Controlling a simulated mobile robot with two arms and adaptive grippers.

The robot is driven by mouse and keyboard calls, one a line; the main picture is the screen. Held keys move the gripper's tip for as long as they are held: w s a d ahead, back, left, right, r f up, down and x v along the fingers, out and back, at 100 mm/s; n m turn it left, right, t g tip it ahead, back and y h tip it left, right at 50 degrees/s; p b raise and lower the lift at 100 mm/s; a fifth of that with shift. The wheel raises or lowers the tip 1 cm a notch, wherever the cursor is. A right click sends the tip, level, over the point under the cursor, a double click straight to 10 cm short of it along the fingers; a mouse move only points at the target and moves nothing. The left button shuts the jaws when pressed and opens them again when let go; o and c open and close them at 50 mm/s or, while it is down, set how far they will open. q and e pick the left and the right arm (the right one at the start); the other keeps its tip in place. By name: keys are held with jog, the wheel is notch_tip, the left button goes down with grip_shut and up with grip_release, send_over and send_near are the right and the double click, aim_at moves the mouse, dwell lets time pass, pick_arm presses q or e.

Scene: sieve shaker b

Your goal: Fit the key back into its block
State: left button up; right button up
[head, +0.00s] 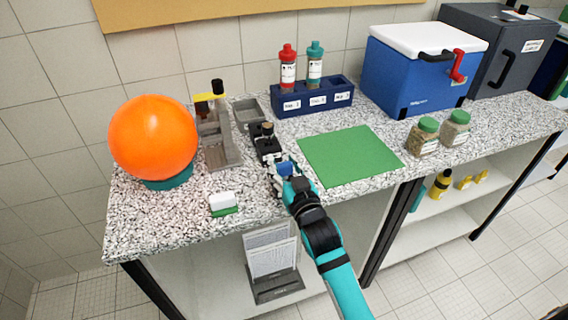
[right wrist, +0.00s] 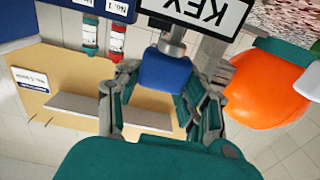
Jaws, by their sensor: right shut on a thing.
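My right gripper (head: 284,172) is at the near side of a small black block (head: 265,143) on the speckled bench. In the right wrist view the gripper (right wrist: 168,82) is shut on the blue key (right wrist: 164,74), which sits between its two fingers. The key's short metal shaft (right wrist: 172,45) points towards a white plate marked KEY (right wrist: 205,12). Whether the shaft tip is inside the block or just in front of it cannot be told. In the head view the key is mostly hidden by the gripper. My left gripper is not in view.
Left of the block stand a grey stand (head: 218,145) and an orange ball (head: 153,138) on a teal base. Behind is a blue rack (head: 313,97) with red-capped and teal-capped bottles. A green mat (head: 350,155) lies clear to the right. A white-and-green eraser (head: 223,203) lies near the front edge.

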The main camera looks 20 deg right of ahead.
jog(key=shift+f, duration=0.6)
jog(key=o, duration=1.1)
jog(key=shift+c, duration=0.2)
jog(key=s, duration=1.2)
jog(key=shift+d, duration=0.2)
